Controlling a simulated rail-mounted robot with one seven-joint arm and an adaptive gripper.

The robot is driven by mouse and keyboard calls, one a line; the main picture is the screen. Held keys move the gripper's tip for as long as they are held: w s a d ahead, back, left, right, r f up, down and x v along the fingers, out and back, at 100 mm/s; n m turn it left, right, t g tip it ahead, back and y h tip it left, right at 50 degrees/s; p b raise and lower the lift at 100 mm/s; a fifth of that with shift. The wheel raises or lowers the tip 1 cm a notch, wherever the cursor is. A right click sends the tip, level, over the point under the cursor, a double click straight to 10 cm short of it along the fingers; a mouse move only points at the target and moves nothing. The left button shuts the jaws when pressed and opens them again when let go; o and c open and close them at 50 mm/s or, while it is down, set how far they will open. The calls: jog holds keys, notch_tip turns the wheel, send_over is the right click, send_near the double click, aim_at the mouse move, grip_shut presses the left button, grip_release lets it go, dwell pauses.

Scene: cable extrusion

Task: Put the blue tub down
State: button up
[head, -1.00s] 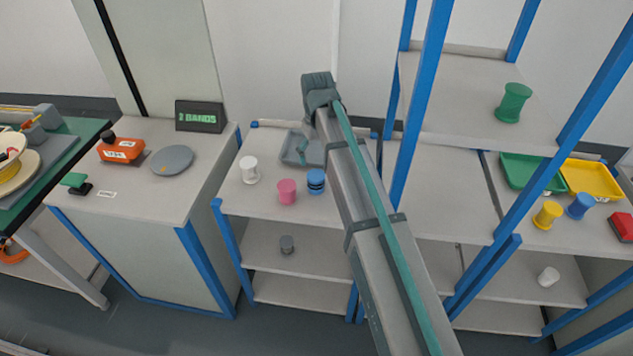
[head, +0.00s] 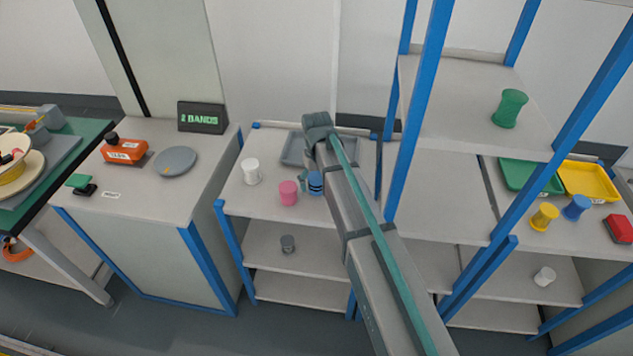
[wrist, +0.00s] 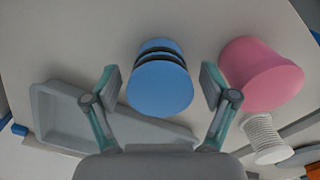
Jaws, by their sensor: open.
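The blue tub (head: 316,184) with dark bands stands upright on the top of the middle shelf unit. In the head view my arm partly covers its right side. In the wrist view the blue tub (wrist: 160,88) sits between the two fingers of my gripper (wrist: 161,84). The fingers are open, one on each side, with a narrow gap showing at each. In the head view my gripper (head: 305,176) is small and mostly hidden by my arm, close to the tub.
A pink tub (head: 289,193) stands just left of the blue one, with a white spool (head: 250,171) farther left. A grey tray (head: 291,150) lies behind. A display (head: 201,117) reads "2 BANDS". Blue shelf posts (head: 404,165) rise to the right of my arm.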

jog(key=shift+f, duration=0.15)
jog(key=c, duration=1.4)
jog(key=shift+o, duration=0.2)
